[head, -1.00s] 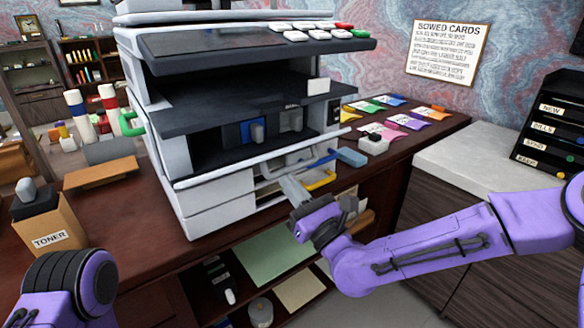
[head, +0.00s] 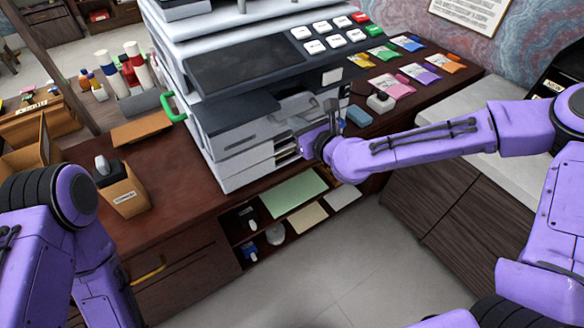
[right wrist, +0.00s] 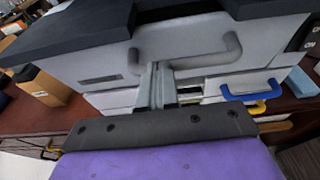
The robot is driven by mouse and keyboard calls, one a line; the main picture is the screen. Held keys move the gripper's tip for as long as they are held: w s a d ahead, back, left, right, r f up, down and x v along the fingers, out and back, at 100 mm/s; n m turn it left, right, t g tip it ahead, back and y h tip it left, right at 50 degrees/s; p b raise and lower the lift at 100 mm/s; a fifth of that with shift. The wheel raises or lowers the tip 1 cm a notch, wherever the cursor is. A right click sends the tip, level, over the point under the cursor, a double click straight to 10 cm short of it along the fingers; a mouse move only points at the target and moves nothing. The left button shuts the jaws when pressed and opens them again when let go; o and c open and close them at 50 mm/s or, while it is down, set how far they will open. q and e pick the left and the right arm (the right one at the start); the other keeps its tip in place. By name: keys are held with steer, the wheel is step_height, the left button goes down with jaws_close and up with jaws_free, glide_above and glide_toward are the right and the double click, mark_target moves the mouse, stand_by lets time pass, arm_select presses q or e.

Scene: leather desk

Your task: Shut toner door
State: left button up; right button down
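The copier (head: 215,165) stands on the desk. Its toner door (right wrist: 100,62) is a light grey front panel with a bar handle (right wrist: 185,60), below a dark slab. The door looks upright and covers the toner bay; I cannot tell if it is latched. It also shows in the head view (head: 236,138). My right gripper (right wrist: 158,70) is at the front of the door, close by the left end of the handle. Its fingers are together with nothing visible between them; contact with the door is unclear. My left arm is at the left, its gripper out of view.
A toner box (head: 122,192) stands on the desk left of the copier. A drawer with a blue handle (right wrist: 250,93) is below the door. Colored packets (head: 390,85) and a blue block (head: 359,116) lie to the right. The floor in front is clear.

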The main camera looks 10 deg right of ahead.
steer(key=shift+w+a+r, duration=0.3)
steer(key=shift+w+r, duration=0.2)
steer(key=shift+w, duration=0.1)
stand_by(0.3)
